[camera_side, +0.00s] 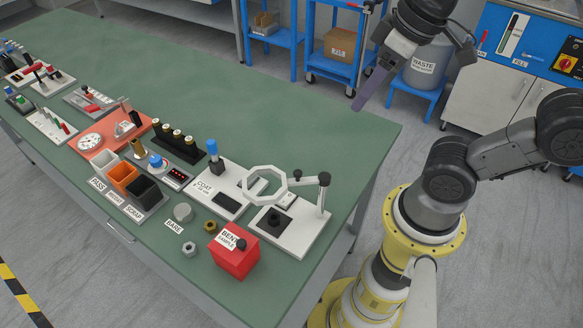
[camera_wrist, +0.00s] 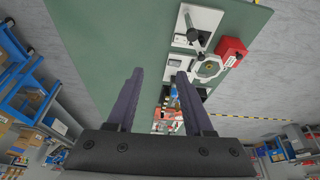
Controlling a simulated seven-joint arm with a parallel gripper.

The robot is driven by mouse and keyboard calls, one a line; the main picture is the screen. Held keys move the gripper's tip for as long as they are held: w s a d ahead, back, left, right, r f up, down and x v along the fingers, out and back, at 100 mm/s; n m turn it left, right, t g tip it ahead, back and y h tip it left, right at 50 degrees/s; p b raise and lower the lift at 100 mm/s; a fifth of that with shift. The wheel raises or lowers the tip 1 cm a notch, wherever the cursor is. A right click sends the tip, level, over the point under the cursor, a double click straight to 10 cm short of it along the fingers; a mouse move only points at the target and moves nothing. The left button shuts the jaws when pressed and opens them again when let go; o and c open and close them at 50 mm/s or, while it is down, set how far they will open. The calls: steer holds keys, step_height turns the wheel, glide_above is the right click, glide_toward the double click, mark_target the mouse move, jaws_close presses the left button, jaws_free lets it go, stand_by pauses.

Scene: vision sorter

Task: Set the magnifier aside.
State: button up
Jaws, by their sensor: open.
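The magnifier (camera_side: 266,182) has a pale octagonal ring on a jointed arm from a thin post. It stands on a white base plate (camera_side: 302,240) with a black square pad, near the table's front right corner. In the wrist view the magnifier ring (camera_wrist: 209,68) shows at upper right, right of the fingers. My gripper (camera_side: 358,104) is up high, beyond the table's right edge in the side view, well apart from the magnifier. In the wrist view its purple fingers (camera_wrist: 160,75) are spread with nothing between them.
Left of the magnifier is a white COAT plate (camera_side: 222,203) with a blue-topped piece. A red BENT SAMPLE box (camera_side: 233,256) stands in front. PASS and SCRAP bins (camera_side: 124,178), a dark rack (camera_side: 178,145) and other stations line the front. The table's back half (camera_side: 215,90) is clear.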

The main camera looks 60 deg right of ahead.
steer(key=w+a+r+n+g, duration=0.2)
steer(key=w+a+g, duration=0.1)
steer(key=w+a, duration=0.2)
steer(key=n+g, duration=0.1)
steer(key=n, duration=0.1)
glide_toward(298, 172)
step_height(298, 172, down, 9)
steer(key=shift+r, duration=0.1)
jaws_close()
stand_by(0.3)
steer(key=shift+a, duration=0.1)
stand_by(1.1)
